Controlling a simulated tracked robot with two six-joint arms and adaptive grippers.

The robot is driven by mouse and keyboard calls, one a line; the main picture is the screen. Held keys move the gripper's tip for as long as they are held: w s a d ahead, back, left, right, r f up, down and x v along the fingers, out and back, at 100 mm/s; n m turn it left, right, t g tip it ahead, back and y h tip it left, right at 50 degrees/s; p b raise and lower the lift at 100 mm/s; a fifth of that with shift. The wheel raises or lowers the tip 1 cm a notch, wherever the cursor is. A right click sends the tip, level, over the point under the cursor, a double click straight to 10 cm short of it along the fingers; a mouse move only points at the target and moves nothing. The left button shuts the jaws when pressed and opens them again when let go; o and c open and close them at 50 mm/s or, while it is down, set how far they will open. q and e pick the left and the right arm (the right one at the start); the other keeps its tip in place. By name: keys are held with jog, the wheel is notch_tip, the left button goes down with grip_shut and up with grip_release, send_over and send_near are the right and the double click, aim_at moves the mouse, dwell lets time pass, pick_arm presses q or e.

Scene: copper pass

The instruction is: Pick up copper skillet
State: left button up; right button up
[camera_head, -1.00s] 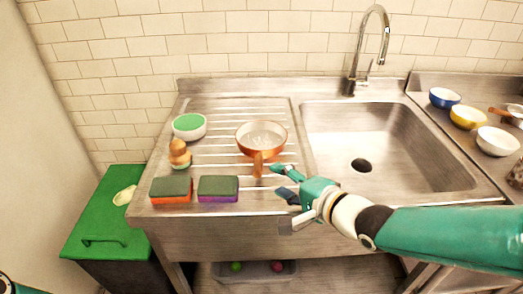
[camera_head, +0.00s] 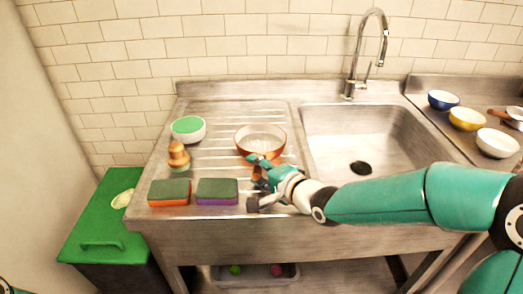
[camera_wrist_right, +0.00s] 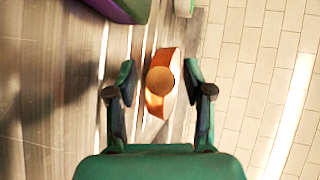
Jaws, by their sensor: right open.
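The copper skillet (camera_head: 243,147) sits upright on the ribbed drainboard, its handle pointing to the front. My right gripper (camera_head: 257,172) is at the handle, low over the board, and hides most of it. In the right wrist view the handle's round end (camera_wrist_right: 162,81) faces the camera between the two open fingers of the right gripper (camera_wrist_right: 159,88), with a gap on each side. The skillet's copper side (camera_wrist_right: 162,55) shows behind it. The left gripper is out of view.
Left of the skillet are a green-and-white bowl (camera_head: 188,130), a wooden-topped brush (camera_head: 178,155), an orange-and-green sponge (camera_head: 169,193) and a purple-and-green sponge (camera_head: 217,192). The empty sink (camera_head: 390,125) lies to the right. A tiled wall (camera_head: 240,50) is behind.

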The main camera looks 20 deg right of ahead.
jog(key=shift+c, duration=0.2)
grip_shut()
jog(key=shift+r, duration=0.1)
jog(key=shift+r, duration=0.1)
